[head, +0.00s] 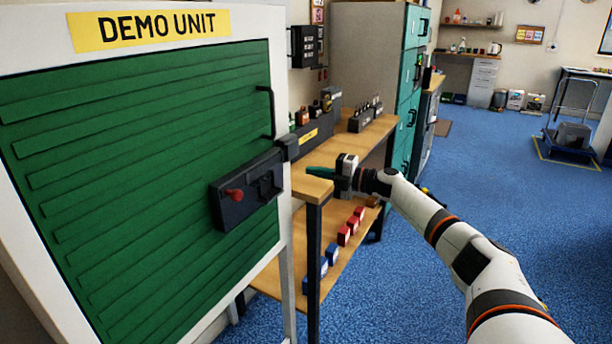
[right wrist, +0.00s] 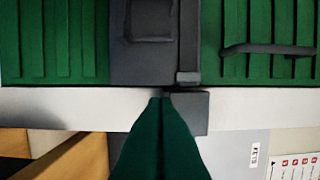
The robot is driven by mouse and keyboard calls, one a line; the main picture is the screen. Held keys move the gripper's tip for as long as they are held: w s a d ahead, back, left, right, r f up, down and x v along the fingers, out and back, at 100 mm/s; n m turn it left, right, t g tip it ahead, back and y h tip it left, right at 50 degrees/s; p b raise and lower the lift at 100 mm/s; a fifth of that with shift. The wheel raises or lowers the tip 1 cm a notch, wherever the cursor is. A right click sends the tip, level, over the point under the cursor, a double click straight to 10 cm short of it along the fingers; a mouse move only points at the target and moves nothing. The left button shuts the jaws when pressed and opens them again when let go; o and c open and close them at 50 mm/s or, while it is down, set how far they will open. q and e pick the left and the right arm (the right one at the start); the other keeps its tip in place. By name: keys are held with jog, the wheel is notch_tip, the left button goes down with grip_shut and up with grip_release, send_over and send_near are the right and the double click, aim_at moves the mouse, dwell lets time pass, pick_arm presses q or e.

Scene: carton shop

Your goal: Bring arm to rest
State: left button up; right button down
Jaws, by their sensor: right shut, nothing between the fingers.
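My right arm reaches in from the lower right in the head view. Its gripper (head: 312,172) is shut and empty, with green fingers pointing left above the near end of the wooden bench. In the right wrist view the shut fingers (right wrist: 160,105) point at the white frame of the demo unit, near a dark latch part (right wrist: 189,110). I cannot tell whether they touch it. The demo unit's green ribbed door (head: 130,150) carries a dark lock box (head: 248,200) with a red knob (head: 233,195) and a black handle (head: 266,112). My left gripper is not in view.
The wooden bench (head: 372,135) holds dark racks of small items, and its lower shelf (head: 340,262) carries red and blue blocks. Teal-fronted cabinets (head: 410,80) stand behind. A cart (head: 572,140) stands at the far right. The blue floor (head: 500,190) is open.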

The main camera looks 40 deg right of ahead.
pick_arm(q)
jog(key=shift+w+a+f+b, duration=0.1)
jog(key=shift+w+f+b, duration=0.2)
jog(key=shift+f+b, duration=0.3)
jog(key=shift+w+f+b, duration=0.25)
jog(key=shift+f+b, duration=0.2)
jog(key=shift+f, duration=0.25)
pick_arm(e)
jog(key=s+d+f, duration=0.1)
jog(key=s+d, duration=0.1)
jog(key=d, duration=0.5)
jog(key=shift+s, duration=0.2)
